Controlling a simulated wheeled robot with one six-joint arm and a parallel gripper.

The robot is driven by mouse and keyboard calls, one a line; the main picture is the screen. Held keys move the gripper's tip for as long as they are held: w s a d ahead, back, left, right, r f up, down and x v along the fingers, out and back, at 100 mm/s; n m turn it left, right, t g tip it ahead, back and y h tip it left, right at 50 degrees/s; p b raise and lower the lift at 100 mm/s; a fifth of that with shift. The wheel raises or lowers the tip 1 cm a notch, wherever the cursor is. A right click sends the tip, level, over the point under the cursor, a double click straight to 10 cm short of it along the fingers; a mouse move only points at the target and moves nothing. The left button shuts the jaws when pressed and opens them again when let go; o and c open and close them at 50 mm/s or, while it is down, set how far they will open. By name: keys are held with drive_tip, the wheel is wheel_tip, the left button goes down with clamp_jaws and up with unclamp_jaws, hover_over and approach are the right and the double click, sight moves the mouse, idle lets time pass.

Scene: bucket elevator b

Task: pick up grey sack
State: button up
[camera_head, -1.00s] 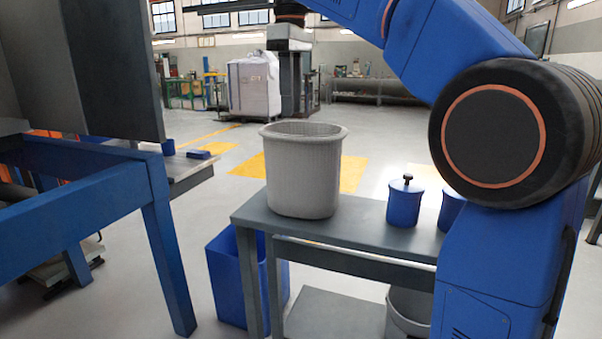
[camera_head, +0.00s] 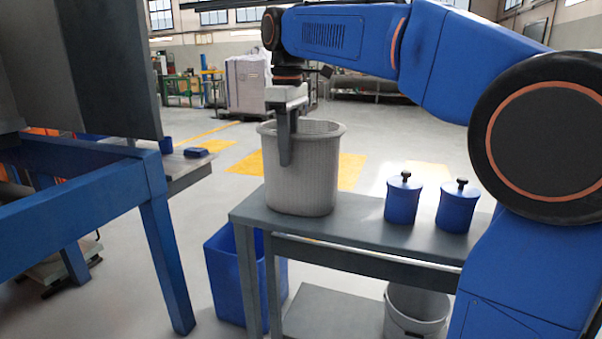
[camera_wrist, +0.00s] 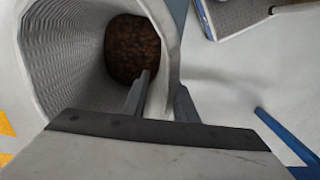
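The grey sack (camera_head: 312,180) is a ribbed, open-topped round container standing upright on the grey table (camera_head: 380,235). In the wrist view the sack (camera_wrist: 62,55) shows its ribbed inside wall and dark brown lumpy contents at the bottom. My gripper (camera_head: 285,150) is over the sack's rim, pointing down. In the wrist view my gripper (camera_wrist: 165,84) has one finger inside the sack and one outside, with the wall between them. The fingers are apart and a gap shows beside the wall. In the head view the inner finger is hidden.
Two blue lidded pots, the nearer-left one (camera_head: 402,200) and the right one (camera_head: 456,207), stand right of the sack on the table. A blue bin (camera_head: 226,275) and a white bucket (camera_head: 415,312) are low down. A blue frame (camera_head: 165,240) stands at left.

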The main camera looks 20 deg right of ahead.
sight(307, 187)
drive_tip(key=shift+s+d+f, duration=0.1)
drive_tip(key=shift+s+f, duration=0.05)
drive_tip(key=shift+f, duration=1.15)
drive_tip(key=shift+s+f, duration=0.1)
drive_tip(key=shift+f, duration=1.2)
clamp_jaws()
